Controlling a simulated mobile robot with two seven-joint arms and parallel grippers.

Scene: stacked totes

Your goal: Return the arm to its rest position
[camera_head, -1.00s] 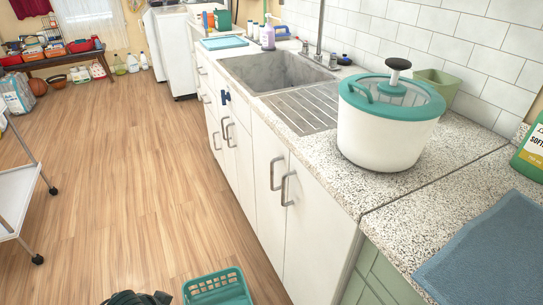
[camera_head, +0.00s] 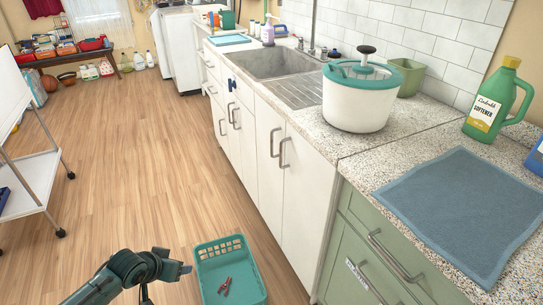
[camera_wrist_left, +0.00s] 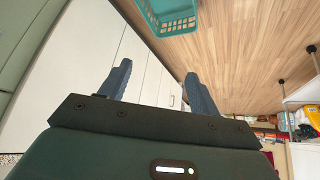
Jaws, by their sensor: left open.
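My left arm (camera_head: 130,272) comes in at the bottom left of the head view, bent above the wooden floor and left of a teal basket. Its fingertips cannot be made out clearly there. In the left wrist view my left gripper (camera_wrist_left: 160,82) shows two blue-grey fingers spread wide apart with nothing between them. White cabinet doors and floor lie beyond the fingers. My right arm and gripper are in neither current view.
The teal basket (camera_head: 208,279) holds a small red and dark item (camera_head: 225,286). White cabinets (camera_head: 300,200) and green drawers (camera_head: 385,262) line the right. A white wheeled cart (camera_head: 32,185) stands left. Open floor (camera_head: 110,170) lies between. A salad spinner (camera_head: 358,105) and softener bottle (camera_head: 490,105) are on the counter.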

